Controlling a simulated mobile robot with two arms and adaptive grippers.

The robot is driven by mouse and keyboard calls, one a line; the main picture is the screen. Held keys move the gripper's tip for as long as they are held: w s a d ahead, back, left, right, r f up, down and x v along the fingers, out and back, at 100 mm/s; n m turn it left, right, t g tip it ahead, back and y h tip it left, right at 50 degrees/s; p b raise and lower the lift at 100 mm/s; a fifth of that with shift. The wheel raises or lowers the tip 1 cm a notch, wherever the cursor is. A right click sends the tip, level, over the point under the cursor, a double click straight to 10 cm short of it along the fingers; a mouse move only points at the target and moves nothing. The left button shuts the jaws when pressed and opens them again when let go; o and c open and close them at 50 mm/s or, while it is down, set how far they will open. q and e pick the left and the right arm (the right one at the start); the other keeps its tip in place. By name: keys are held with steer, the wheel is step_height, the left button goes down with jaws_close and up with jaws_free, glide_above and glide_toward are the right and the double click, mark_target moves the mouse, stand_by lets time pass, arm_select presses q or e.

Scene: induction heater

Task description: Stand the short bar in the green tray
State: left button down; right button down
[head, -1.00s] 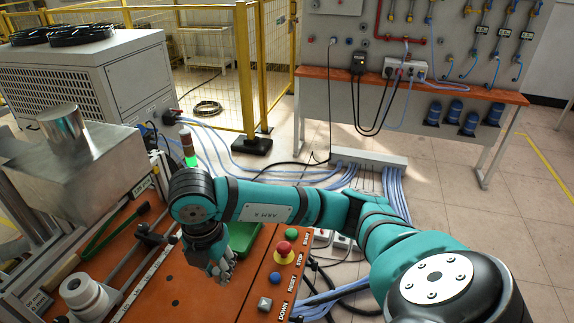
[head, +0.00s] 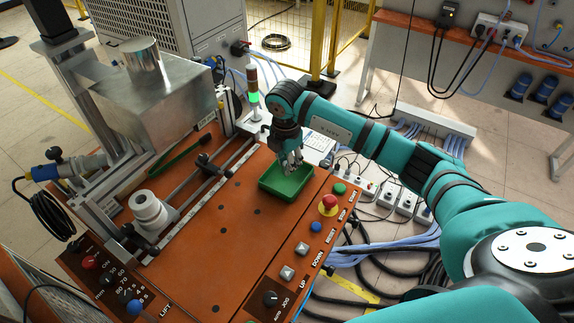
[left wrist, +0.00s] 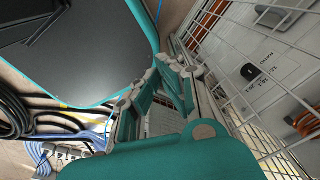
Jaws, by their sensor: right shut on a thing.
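The green tray (head: 287,181) lies on the orange worktop in the head view, close to its far right edge. My right gripper (head: 291,164) points down over the tray's far part, its fingertips close above the tray or within its rim; I cannot tell which. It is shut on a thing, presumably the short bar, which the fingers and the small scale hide. I cannot see whether that thing touches the tray floor. My left gripper (left wrist: 166,72) shows only in the left wrist view, away from the worktop, with nothing visible between its fingers.
A red stop button (head: 328,203) and other controls line the worktop's right edge. A white round fitting (head: 148,209) and a rail stand left of the tray. A metal box (head: 150,105) rises behind. A lit signal lamp (head: 253,92) is near my right wrist. The worktop's middle is clear.

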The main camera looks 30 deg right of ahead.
steer(key=shift+w+d+f, duration=0.1)
steer(key=shift+f, duration=0.05)
step_height(320, 180, down, 2)
steer(key=shift+f+p, duration=0.15)
steer(key=shift+p, duration=0.7)
steer(key=shift+f, duration=0.6)
steer(key=c, duration=1.1)
jaws_free()
